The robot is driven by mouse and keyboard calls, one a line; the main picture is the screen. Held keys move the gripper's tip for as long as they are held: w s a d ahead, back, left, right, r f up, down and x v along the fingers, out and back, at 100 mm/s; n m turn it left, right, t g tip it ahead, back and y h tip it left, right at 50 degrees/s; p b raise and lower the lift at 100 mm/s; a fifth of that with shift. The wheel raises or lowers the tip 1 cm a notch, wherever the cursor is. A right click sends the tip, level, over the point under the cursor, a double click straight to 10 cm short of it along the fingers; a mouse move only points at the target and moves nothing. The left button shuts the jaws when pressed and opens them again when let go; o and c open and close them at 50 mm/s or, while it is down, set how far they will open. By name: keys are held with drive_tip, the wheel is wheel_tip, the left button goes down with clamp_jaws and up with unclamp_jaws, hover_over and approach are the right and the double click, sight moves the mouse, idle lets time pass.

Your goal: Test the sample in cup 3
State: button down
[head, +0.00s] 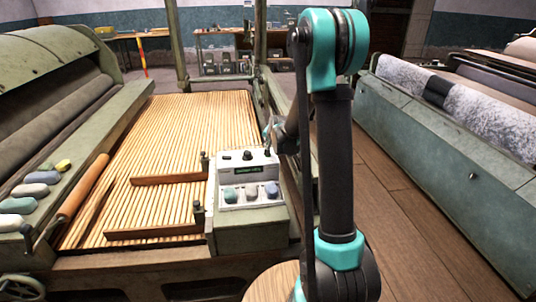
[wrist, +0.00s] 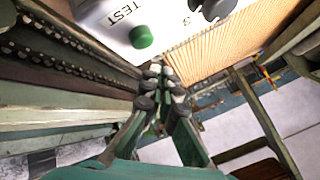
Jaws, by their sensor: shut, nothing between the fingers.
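A white tester box (head: 246,175) stands on a green-grey pedestal at the slatted bed's right side. My gripper (wrist: 161,84) is shut and empty, appearing just below the button in that picture. In the head view my arm partly hides it.
The wooden slatted bed (head: 150,130) lies left of the tester, with a wooden bar (head: 168,179) across it. Several colored pads, including a yellow one (head: 63,165), lie on the left machine's ledge. A roller machine (head: 440,130) stands right, across a wooden floor.

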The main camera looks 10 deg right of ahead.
drive_tip(key=shift+r, duration=1.6)
drive_tip(key=shift+s, duration=0.25)
drive_tip(key=s+d+f+n+g, duration=0.1)
drive_tip(key=s+n, duration=0.1)
drive_tip(key=s, duration=1.1)
drive_tip(key=s+d+f+n+g, duration=0.1)
drive_tip(key=s+f+n+g, duration=0.1)
drive_tip(key=s, duration=1.2)
drive_tip(key=s+d+f+n+g+h, duration=0.1)
drive_tip(key=s+d+f+n+g, duration=0.1)
drive_tip(key=s, duration=1.1)
drive_tip(key=shift+s+f+n, duration=0.2)
drive_tip(key=shift+f+n, duration=0.05)
drive_tip(key=shift+n, duration=0.65)
